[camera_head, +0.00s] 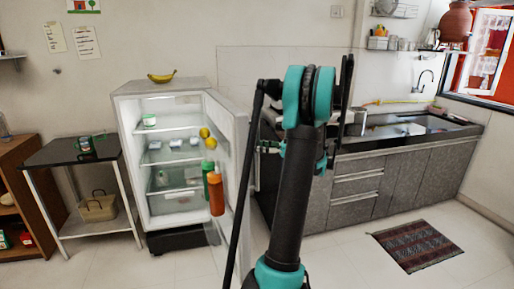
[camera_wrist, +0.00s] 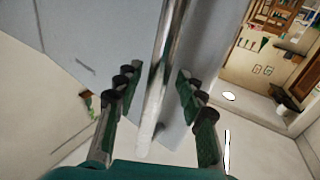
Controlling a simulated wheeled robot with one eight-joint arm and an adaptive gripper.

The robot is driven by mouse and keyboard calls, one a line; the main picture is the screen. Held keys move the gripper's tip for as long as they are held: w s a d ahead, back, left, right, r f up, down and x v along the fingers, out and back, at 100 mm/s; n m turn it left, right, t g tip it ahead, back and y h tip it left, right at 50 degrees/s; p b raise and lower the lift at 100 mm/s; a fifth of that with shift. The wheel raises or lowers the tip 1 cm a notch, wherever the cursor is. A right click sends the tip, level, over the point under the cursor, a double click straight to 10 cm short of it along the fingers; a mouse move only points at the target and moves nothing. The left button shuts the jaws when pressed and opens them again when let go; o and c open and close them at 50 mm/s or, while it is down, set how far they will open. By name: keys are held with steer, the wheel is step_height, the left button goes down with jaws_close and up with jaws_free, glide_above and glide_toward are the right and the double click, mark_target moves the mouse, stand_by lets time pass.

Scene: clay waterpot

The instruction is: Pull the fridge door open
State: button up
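The white fridge (camera_head: 128,130) stands left of centre in the head view, its inside exposed. Its door (camera_head: 232,118) is swung out wide to the right. In the wrist view the grey door panel (camera_wrist: 90,40) fills the upper part, with a shiny metal handle bar (camera_wrist: 158,85) running along it. My gripper (camera_wrist: 156,84) has its dark and green fingers spread on either side of the bar, with visible gaps on both sides. In the head view my gripper (camera_head: 268,147) is beside the door's outer side, partly hidden by my arm.
Bottles (camera_head: 215,190) and yellow fruit (camera_head: 207,136) sit in the door side. A banana (camera_head: 161,76) lies on top of the fridge. A black-topped side table (camera_head: 70,150) stands left. Grey counter cabinets (camera_head: 400,180) stand right, with a patterned rug (camera_head: 417,245) before them.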

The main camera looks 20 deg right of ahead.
steer(key=v, duration=1.1)
steer(key=shift+s+d, duration=0.25)
steer(key=shift+d, duration=0.05)
